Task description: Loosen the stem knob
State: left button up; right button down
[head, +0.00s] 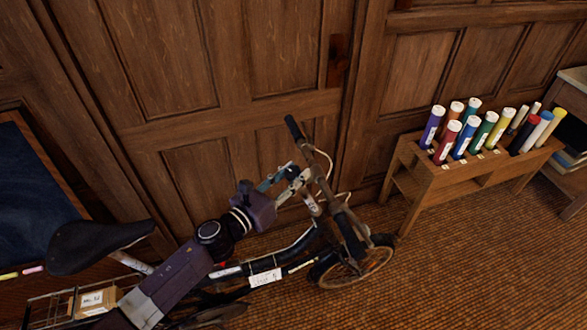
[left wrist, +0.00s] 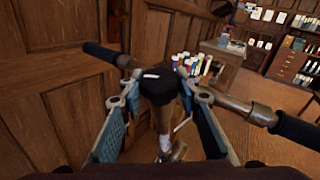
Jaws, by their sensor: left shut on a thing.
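A bicycle with a dark rusty handlebar (head: 323,172) stands in front of the wooden panels. My left gripper (head: 297,181) reaches in from the left to its stem, below the black left grip (head: 294,129). In the left wrist view my left gripper (left wrist: 157,78) has its two fingers on either side of the black stem knob (left wrist: 158,88), shut on it. A small white mark shows on top of the knob. The brown handlebar (left wrist: 232,104) spreads out behind the fingers. In the head view the fingers largely hide the knob. My right gripper is in neither view.
The bicycle's black saddle (head: 95,245) is at the left, above a rear rack with a small labelled box (head: 94,300). A wooden rack (head: 440,178) of several coloured tubes stands at the right. Wood panelling (head: 180,70) rises close behind the handlebar. Brown floor (head: 470,270) is clear at lower right.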

pick_arm(q)
jog(key=shift+n+y, duration=0.4)
jog(key=shift+n, duration=0.1)
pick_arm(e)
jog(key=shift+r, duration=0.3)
pick_arm(q)
jog(key=o, duration=1.2)
jog(key=shift+s+a, duration=0.4)
jog(key=shift+s, duration=0.05)
jog(key=f+v, duration=0.1)
jog(key=v, duration=0.9)
jog(key=shift+s+r, duration=0.4)
jog(key=shift+s, duration=0.05)
jog(key=shift+a, duration=0.15)
